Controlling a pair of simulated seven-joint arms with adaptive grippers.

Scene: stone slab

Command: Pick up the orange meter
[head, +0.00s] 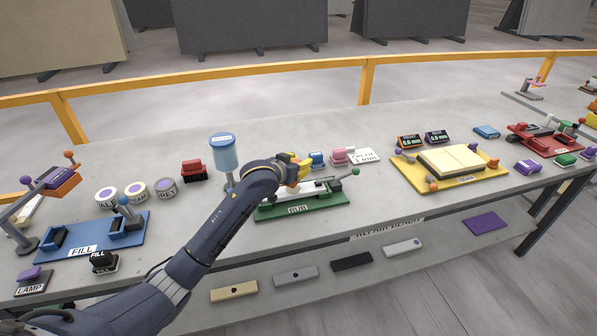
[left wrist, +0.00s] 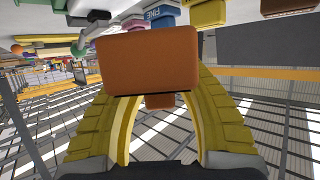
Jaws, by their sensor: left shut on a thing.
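The orange meter (head: 409,141) stands at the back of the bench, right of centre, its dark face reading "0.0 mm". My left gripper (head: 297,170) is over the green board marked RUB (head: 298,208), well to the left of the meter. In the left wrist view its yellow fingers (left wrist: 155,105) are shut on an orange block (left wrist: 147,61). What this block is cannot be told for sure; the meter shows apart from the gripper in the head view. My right gripper is not in view.
A purple meter (head: 437,137) stands right beside the orange one. A yellow board (head: 475,180) with a cream pad lies in front of them. A blue block (head: 317,159) and pink block (head: 340,157) are near my gripper.

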